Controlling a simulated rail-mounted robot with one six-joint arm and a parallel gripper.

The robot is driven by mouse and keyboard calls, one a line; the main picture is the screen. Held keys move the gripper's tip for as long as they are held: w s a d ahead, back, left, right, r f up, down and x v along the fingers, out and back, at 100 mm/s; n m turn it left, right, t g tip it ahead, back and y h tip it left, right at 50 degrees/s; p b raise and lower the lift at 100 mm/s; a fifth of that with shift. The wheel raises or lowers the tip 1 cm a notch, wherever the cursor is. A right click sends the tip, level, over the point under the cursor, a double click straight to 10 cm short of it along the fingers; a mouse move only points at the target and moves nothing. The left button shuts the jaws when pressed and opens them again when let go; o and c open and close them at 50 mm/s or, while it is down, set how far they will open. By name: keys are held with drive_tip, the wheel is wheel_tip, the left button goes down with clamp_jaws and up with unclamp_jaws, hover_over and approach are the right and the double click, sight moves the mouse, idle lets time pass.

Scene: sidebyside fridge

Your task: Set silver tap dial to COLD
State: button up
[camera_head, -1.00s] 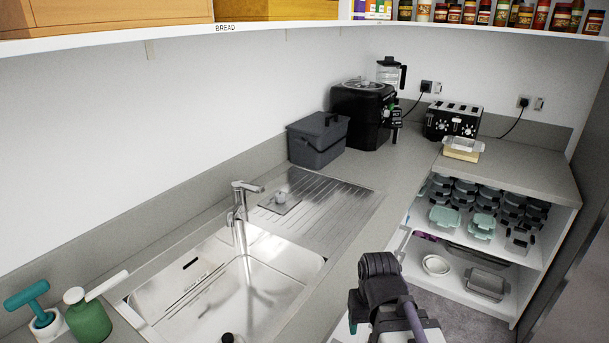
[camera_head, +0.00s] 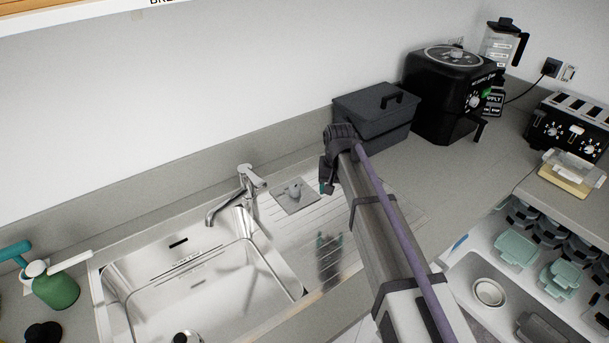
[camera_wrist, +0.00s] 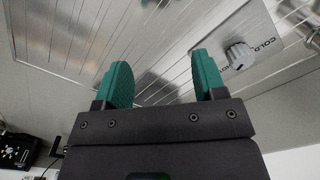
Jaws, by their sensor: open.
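The silver tap dial (camera_head: 294,190) is a small grey knob on a square metal plate (camera_head: 283,203), set on the drainboard right of the tap (camera_head: 247,181). In the wrist view, the dial (camera_wrist: 240,55) is at the upper right, on its plate (camera_wrist: 258,73). COLD is printed on the plate beside the knob; I cannot tell which way the knob points. My gripper (camera_head: 325,186) is to the right of the dial in the head view. In the wrist view, its teal fingers (camera_wrist: 163,82) are spread apart and empty, with the dial outside them beyond the right finger.
The sink basin (camera_head: 195,290) lies left of the dial. A dark grey lidded box (camera_head: 372,120) and a black appliance (camera_head: 445,100) stand behind and right of my arm. A green bottle (camera_head: 57,290) is at the far left. Ribbed drainboard (camera_head: 310,235) around the plate is clear.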

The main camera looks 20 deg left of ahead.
wheel_tip(320, 180, up, 2)
drive_tip(key=p, duration=0.1)
hover_over(294, 187)
drive_tip(key=shift+d+f+b, duration=0.1)
drive_tip(key=shift+f+b, duration=0.25)
drive_tip(key=shift+f, duration=0.05)
wheel_tip(294, 187, down, 10)
drive_tip(key=b, duration=1)
drive_tip(key=shift+f, duration=0.1)
drive_tip(key=shift+r, duration=0.2)
drive_tip(key=c, duration=0.9)
